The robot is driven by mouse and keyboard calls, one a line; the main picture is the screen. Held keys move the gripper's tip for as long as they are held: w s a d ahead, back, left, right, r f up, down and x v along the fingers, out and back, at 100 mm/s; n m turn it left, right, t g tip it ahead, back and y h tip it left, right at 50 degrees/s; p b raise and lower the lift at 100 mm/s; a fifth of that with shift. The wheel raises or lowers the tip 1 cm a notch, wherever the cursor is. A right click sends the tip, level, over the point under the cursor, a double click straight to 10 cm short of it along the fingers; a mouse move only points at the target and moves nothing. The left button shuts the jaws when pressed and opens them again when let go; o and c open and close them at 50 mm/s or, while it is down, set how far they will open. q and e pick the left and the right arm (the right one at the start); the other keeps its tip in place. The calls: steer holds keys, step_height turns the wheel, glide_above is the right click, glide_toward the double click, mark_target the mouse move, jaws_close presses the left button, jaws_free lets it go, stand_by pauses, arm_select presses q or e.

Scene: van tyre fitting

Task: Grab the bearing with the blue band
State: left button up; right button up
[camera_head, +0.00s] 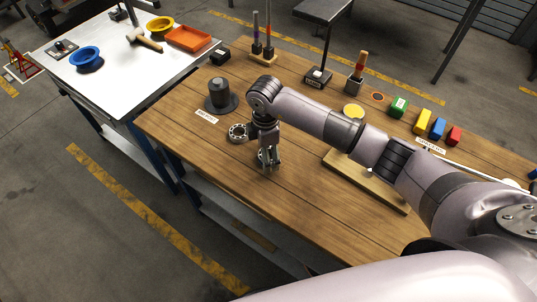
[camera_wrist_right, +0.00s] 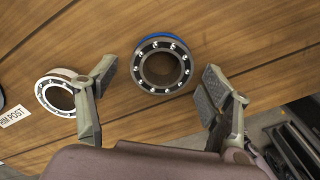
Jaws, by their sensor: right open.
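The bearing with the blue band (camera_wrist_right: 162,42) lies flat on the wooden bench, a dark ring with balls and blue along its far outer edge. In the right wrist view it is between my right gripper's (camera_wrist_right: 158,78) spread fingers, with a gap on both sides. A second bearing, with a pale band (camera_wrist_right: 43,98), lies just left of it, partly behind the left finger; it also shows in the head view (camera_head: 237,133). In the head view my right gripper (camera_head: 268,161) points down at the bench and mostly hides the blue-banded bearing. My left gripper is not in view.
A dark stepped post (camera_head: 221,97) stands behind the bearings, with a white label (camera_head: 206,117) in front. A wooden board (camera_head: 370,184) lies right of the gripper. Coloured blocks (camera_head: 423,121) line the back right. Bare bench lies left and in front of the gripper.

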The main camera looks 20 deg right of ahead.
steer(key=c, duration=1.4)
steer(key=shift+r, duration=0.1)
